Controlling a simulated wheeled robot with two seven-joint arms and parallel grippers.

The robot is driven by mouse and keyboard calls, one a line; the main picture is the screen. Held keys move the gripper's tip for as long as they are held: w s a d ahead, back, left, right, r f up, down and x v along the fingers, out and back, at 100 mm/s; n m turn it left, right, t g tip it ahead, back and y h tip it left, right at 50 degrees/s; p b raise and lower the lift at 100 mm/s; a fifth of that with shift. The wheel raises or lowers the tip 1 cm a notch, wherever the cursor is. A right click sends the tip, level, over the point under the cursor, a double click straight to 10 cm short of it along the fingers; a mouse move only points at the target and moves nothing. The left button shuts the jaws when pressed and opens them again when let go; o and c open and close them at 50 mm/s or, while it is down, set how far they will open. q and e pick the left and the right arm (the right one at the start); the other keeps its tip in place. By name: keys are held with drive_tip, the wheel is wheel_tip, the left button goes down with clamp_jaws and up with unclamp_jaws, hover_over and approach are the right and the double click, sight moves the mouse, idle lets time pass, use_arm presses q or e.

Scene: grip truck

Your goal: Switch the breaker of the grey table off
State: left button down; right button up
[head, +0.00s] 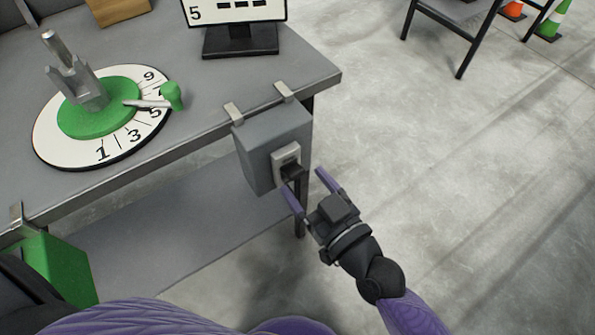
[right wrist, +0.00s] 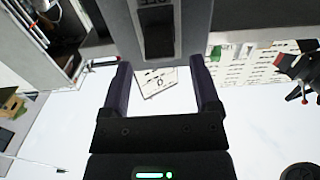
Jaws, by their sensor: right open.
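The grey table (head: 215,75) has a grey breaker box (head: 257,150) hanging from its front edge by two metal clips. A light plate (head: 286,155) on the box's right face carries a black breaker lever (head: 293,172) that sticks out. I cannot tell whether it stands on or off. My right gripper (head: 302,178) is open, its purple fingers pointing at the lever, one on each side of its line. In the right wrist view the box's face and dark switch (right wrist: 158,40) show ahead between the fingertips (right wrist: 160,64). Contact is unclear. My left gripper is out of view.
A numbered dial (head: 50,150) with a green hub and pointer lies on the tabletop. A small display (head: 240,12) stands behind it. A green box (head: 60,265) hangs at the lower left. The floor to the right is clear up to a dark-framed stand (head: 465,60) and cones.

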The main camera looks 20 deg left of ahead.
sight(293, 171)
drive_tip(key=shift+x, duration=1.35)
drive_tip(key=shift+c, duration=0.2)
